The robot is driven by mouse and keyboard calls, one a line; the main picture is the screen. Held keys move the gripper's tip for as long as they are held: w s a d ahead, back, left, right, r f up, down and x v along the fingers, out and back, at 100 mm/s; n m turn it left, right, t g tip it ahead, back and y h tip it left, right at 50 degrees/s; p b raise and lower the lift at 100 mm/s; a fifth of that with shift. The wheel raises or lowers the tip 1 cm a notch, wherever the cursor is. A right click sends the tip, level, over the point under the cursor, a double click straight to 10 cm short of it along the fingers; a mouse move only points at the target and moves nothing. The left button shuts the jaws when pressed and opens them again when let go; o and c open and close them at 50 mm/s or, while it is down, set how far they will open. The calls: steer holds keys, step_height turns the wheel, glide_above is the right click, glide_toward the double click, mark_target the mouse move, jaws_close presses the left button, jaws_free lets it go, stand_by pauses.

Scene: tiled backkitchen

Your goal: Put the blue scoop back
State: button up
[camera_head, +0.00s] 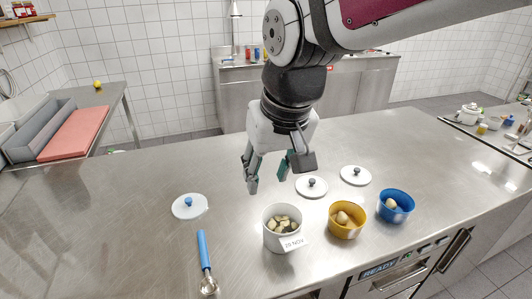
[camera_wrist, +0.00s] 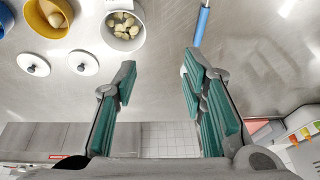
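The blue scoop (camera_head: 204,252) lies on the steel counter at the front left, its blue handle pointing away and its metal bowl towards the front edge. Part of the blue handle (camera_wrist: 201,24) shows at the top of the wrist view. My gripper (camera_head: 267,182) is open and empty above the counter, behind the white pot. Its two fingers (camera_wrist: 158,88) are apart with nothing between them. A white pot (camera_head: 271,240) with a label and pale chunks inside stands right of the scoop. A yellow pot (camera_head: 344,232) and a blue pot (camera_head: 384,212) stand further right, each holding pale contents.
A white lid (camera_head: 184,211) lies behind the scoop. Two more lids (camera_head: 306,193) (camera_head: 365,179) lie behind the pots. A panel reading READY (camera_head: 378,270) is on the counter's front. The counter's left part is clear. A grey bin and red board (camera_head: 78,133) are at the back left.

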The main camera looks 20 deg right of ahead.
steer(key=s+d+r+t, duration=0.1)
steer(key=s+d, duration=0.3)
steer(key=s, duration=0.5)
steer(key=shift+s+d+r+t+h, duration=0.2)
steer(key=shift+r+t+h, duration=0.15)
steer(key=shift+r, duration=0.2)
